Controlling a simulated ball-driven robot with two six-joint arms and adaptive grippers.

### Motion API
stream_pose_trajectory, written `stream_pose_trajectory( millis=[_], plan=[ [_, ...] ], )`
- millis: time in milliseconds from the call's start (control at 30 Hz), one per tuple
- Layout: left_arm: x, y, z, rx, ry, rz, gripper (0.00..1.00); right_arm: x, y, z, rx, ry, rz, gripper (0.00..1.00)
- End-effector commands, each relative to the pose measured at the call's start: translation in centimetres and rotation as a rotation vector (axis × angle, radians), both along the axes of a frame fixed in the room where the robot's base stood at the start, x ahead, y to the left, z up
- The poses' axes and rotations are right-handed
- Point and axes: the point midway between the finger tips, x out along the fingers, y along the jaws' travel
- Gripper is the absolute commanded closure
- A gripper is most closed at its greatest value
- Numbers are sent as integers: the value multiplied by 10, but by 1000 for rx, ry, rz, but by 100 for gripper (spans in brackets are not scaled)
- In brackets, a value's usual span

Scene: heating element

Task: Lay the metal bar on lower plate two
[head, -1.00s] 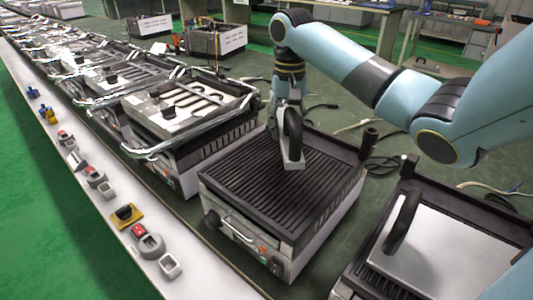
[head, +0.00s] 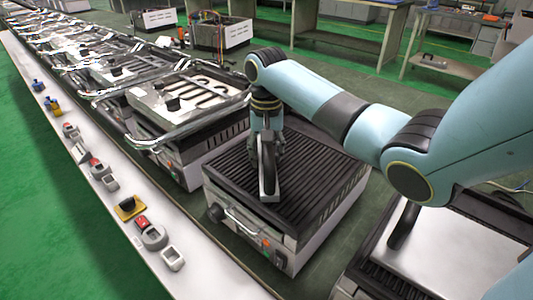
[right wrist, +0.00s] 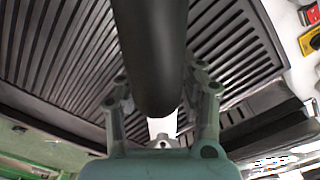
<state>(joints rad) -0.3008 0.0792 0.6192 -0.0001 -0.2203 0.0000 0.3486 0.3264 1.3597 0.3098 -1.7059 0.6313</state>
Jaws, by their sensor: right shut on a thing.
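My right gripper (head: 267,132) hangs over the ribbed black lower plate (head: 310,170) of the middle grill. It is shut on a dark bar-shaped piece with a grey metal edge, the metal bar (head: 268,178), which points downward over the plate's left part. In the right wrist view the dark rounded bar (right wrist: 152,45) runs between the fingers (right wrist: 158,85), with ribs of the plate on both sides and a bright spot below it. Whether the bar touches the plate cannot be told. My left gripper is not in view.
A grill with a smooth silver plate (head: 450,245) and black handle stands at the right. Small parts, including a yellow one (head: 130,207), lie on the white ledge (head: 205,255) in front.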

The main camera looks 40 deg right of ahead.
Motion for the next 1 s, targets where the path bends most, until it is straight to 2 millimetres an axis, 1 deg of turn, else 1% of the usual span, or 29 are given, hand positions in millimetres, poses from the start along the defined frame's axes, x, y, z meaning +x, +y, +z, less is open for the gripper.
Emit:
stream_pose_trajectory(
  millis=[67, 100, 233, 467, 567, 667, 1000],
  plan=[
    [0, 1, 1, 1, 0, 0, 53, 0, 0, -1, 0, 0, 0, 100],
    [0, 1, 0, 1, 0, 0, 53, 0, 0, -1, 0, 0, 0, 57],
    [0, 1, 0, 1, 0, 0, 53, 0, 0, -1, 0, 0, 0, 40],
    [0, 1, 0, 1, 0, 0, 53, 0, 0, -1, 0, 0, 0, 39],
    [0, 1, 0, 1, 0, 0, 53, 0, 0, 2, -1, -1, 0, 39],
    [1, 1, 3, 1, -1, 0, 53, 1, -1, 14, -1, -3, 0, 39],
    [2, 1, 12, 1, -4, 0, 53, 1, -1, 89, -2, -5, 1, 39]
  ],
)
